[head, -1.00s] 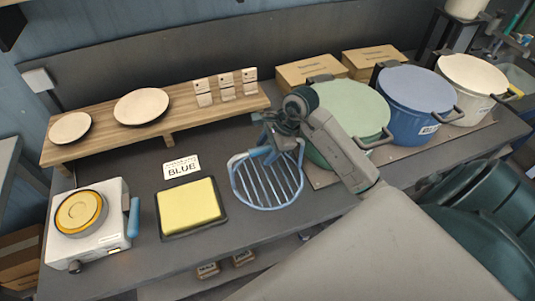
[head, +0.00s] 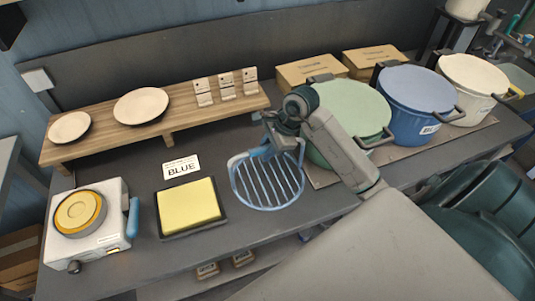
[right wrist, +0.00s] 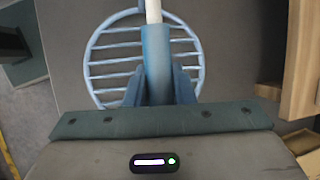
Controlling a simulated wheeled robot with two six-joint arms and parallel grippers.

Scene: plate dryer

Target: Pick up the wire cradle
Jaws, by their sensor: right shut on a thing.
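The wire cradle (head: 267,184) is a round light-blue rack with parallel bars and a blue handle. It is at the middle of the dark bench, to the right of the yellow pad. My right gripper (head: 262,152) is at its far edge. In the right wrist view, the fingers (right wrist: 160,88) are shut on the cradle's blue handle (right wrist: 156,50), and the round bars (right wrist: 112,62) spread out beyond it. Whether the cradle touches the bench is hard to tell. My left gripper is not in view.
A yellow pad (head: 190,206) and a white burner unit (head: 112,241) are to the left. A wooden shelf (head: 185,117) with plates stands behind. Green (head: 350,108), blue (head: 407,110) and white (head: 468,88) bins stand to the right. A BLUE card (head: 181,167) lies behind the pad.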

